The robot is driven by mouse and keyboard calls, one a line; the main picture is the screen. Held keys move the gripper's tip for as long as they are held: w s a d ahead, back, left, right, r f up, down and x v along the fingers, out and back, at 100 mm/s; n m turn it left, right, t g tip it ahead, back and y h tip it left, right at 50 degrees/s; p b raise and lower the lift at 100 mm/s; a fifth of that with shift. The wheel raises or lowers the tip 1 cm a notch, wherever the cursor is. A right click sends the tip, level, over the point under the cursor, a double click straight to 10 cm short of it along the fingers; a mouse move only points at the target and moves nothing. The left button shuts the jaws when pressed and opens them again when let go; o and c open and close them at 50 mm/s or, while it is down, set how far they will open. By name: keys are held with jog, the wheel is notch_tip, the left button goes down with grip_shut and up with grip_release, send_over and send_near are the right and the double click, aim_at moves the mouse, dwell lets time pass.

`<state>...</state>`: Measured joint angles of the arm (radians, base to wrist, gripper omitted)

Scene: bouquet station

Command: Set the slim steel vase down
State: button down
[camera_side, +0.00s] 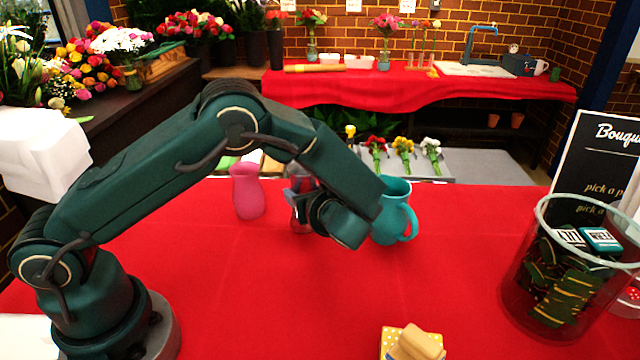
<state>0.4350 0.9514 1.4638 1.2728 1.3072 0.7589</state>
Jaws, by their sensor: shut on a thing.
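The slim steel vase (299,222) shows as a narrow, shiny, upright shape between a pink vase and a teal jug, reflecting the red cloth. My gripper (314,207) is shut on it from the right, and my wrist and forearm hide much of it. Its lower end is at or close to the red tablecloth (250,290); I cannot tell whether it touches.
The pink vase (247,192) stands just left and the teal jug (392,218) just right, partly behind my wrist. A glass container (540,270) is at the right. A yellow dotted box with tan blocks (415,345) is at the front.

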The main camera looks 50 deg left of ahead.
jog(key=shift+f, duration=0.1)
jog(key=shift+c, duration=1.2)
grip_release()
jog(key=shift+d+r, duration=0.2)
jog(key=shift+d, duration=0.05)
jog(key=v, duration=1.1)
jog(key=s+a+r+n+h, duration=0.1)
jog(key=s+r+n+h, duration=0.2)
jog(key=s+n+h, duration=0.3)
jog(key=s+a+r+n+h, duration=0.1)
jog(key=s+r+n+h, duration=0.2)
jog(key=s+n+h, duration=0.3)
jog(key=s+n, duration=0.4)
jog(key=n, duration=0.6)
jog(key=shift+n, duration=0.3)
